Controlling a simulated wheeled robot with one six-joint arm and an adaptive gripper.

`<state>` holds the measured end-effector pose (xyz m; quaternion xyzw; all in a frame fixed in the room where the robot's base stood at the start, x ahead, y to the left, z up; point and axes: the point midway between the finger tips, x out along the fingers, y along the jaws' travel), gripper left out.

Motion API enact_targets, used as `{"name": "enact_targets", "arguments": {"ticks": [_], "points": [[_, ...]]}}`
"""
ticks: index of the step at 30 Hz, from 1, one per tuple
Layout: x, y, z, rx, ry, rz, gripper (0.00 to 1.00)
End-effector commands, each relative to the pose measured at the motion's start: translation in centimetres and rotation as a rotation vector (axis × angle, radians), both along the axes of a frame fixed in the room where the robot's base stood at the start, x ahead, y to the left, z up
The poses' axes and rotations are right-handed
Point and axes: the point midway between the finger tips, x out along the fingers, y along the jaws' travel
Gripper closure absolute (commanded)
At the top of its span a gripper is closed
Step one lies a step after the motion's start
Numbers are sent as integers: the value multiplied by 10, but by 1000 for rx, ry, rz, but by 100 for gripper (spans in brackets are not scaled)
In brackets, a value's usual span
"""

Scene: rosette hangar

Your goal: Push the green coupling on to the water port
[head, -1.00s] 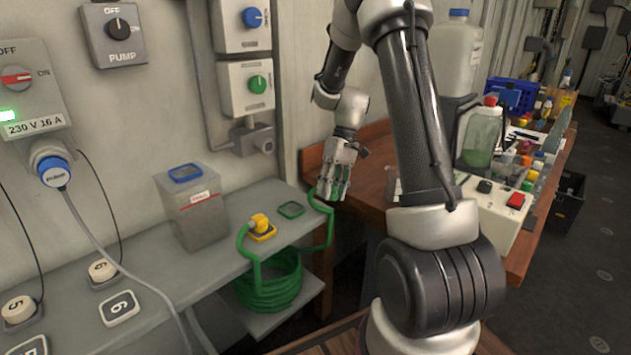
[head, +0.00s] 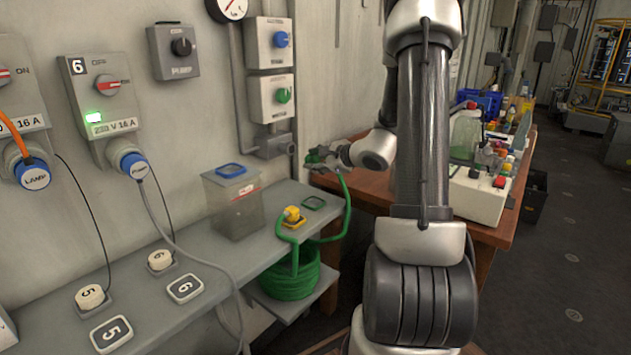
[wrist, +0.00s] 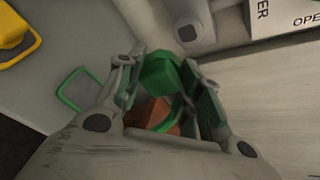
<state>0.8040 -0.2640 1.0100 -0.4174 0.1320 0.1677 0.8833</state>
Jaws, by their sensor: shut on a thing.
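My gripper (head: 316,158) is shut on the green coupling (wrist: 160,76), which sits between the two fingers in the wrist view. The coupling is mostly hidden by the fingers in the head view. A green hose (head: 347,203) runs down from it. The water port is the grey fitting (head: 273,145) on the wall under the green-knobbed valve box (head: 283,97). In the wrist view the round grey port end (wrist: 188,30) is just beyond the coupling, slightly to the right. They look close but apart; I cannot tell the exact gap.
A green-edged pad (head: 314,203) lies bare on the grey shelf (head: 225,255). A yellow coupling (head: 292,214) stands beside it. A clear bin with a blue-rimmed lid (head: 233,205) is left of these. A wooden bench (head: 368,190) is right.

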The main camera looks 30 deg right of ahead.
Motion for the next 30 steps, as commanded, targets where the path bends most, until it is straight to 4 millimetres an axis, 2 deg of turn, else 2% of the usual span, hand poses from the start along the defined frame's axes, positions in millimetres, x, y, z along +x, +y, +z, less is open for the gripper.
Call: {"name": "enact_targets", "arguments": {"ticks": [3, 9, 22, 30], "points": [[6, -6, 7, 38, -82, -61, 85], [6, -5, 10, 69, -175, -61, 85], [8, -4, 11, 72, -184, -59, 85], [26, 3, 10, 72, -183, -56, 85]]}}
